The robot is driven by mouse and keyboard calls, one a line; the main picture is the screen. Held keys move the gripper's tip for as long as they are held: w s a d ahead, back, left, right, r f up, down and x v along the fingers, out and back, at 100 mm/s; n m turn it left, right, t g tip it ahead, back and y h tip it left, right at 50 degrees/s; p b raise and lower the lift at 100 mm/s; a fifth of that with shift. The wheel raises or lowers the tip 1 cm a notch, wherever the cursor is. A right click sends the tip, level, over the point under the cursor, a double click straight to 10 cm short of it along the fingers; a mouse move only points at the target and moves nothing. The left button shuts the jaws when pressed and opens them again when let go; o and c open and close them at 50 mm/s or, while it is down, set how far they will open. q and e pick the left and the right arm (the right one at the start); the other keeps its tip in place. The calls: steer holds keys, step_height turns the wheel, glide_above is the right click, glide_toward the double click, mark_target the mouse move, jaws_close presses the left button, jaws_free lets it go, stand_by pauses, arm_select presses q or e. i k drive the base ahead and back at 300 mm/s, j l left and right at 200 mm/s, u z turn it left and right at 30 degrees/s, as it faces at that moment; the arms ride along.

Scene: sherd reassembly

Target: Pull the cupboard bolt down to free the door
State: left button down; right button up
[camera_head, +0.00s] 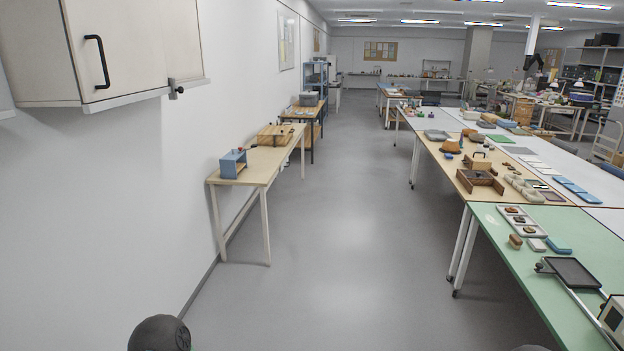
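The wall cupboard (30,55) hangs at the upper left, and its pale door (135,55) appears closed. A black bar handle (101,62) is on the door. At the cupboard's lower right corner is a small fitting with a black knob (180,90), which looks like the bolt. It is too small to tell how the bolt sits. Neither of my grippers is in view. A dark rounded part of my own body shows at the bottom edge, well below the cupboard, and nothing of mine touches the cupboard.
A narrow wooden table (253,166) with a blue box (233,163) stands along the left wall. A green-topped table (545,262) and further long tables with trays and sherds line the right. The grey floor (335,240) between them is clear.

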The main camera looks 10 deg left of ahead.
mark_target(174, 96)
steer(key=i+j+u, duration=0.2)
steer(key=i, duration=0.4)
steer(key=i+l+u, duration=0.15)
steer(key=i, duration=0.45)
steer(key=i+u, duration=0.2)
steer(key=i, duration=0.4)
steer(key=i+l+u, duration=0.15)
steer(key=i, duration=0.4)
